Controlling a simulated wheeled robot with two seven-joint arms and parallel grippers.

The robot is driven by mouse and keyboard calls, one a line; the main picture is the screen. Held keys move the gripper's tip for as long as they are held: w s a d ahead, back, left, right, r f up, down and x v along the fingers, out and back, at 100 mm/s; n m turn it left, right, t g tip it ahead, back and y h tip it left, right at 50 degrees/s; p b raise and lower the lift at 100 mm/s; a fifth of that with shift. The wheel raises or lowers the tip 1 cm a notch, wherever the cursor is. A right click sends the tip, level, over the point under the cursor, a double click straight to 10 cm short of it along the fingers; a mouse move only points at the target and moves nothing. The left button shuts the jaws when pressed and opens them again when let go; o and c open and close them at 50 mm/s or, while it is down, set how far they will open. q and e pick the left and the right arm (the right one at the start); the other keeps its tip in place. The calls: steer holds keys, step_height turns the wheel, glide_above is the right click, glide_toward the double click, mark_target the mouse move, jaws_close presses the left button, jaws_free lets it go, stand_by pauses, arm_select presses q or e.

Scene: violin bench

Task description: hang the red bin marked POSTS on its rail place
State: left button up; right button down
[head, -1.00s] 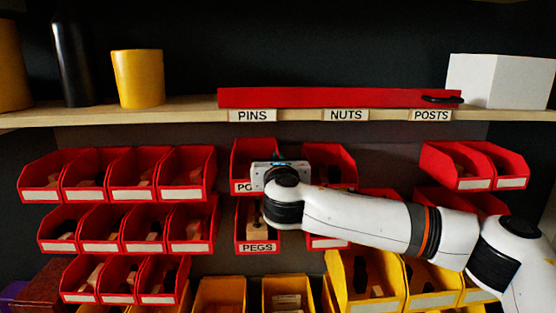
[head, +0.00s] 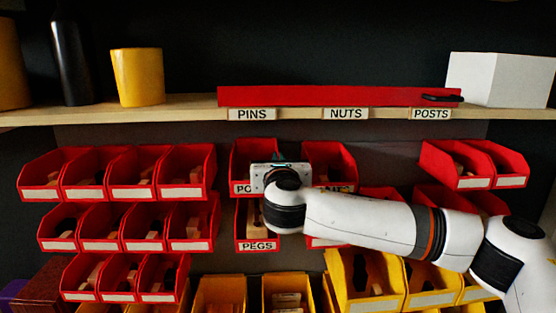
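A red bin (head: 244,156) with a label starting "PO" hangs in the upper row, below the PINS shelf tag (head: 252,114). The rest of its label is hidden by my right gripper (head: 280,173), which is right in front of it. The fingers point away from the camera and are hidden, so I cannot tell whether they are open or touch the bin. The POSTS tag (head: 431,114) is on the shelf edge farther right. Below and left of it, a bare stretch of rail (head: 388,160) shows in the upper row. My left gripper is out of view.
Another red bin (head: 328,160) hangs just right of the gripper, its label partly covered. The PEGS bin (head: 257,240) hangs below. Red bins (head: 468,162) stand right of the gap. A red bar (head: 340,97) lies on the shelf. Yellow bins (head: 365,280) sit below my arm.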

steer(key=shift+s, duration=0.8)
stand_by(0.6)
steer(key=s+b, duration=0.1)
steer(key=s, duration=1.6)
stand_by(1.3)
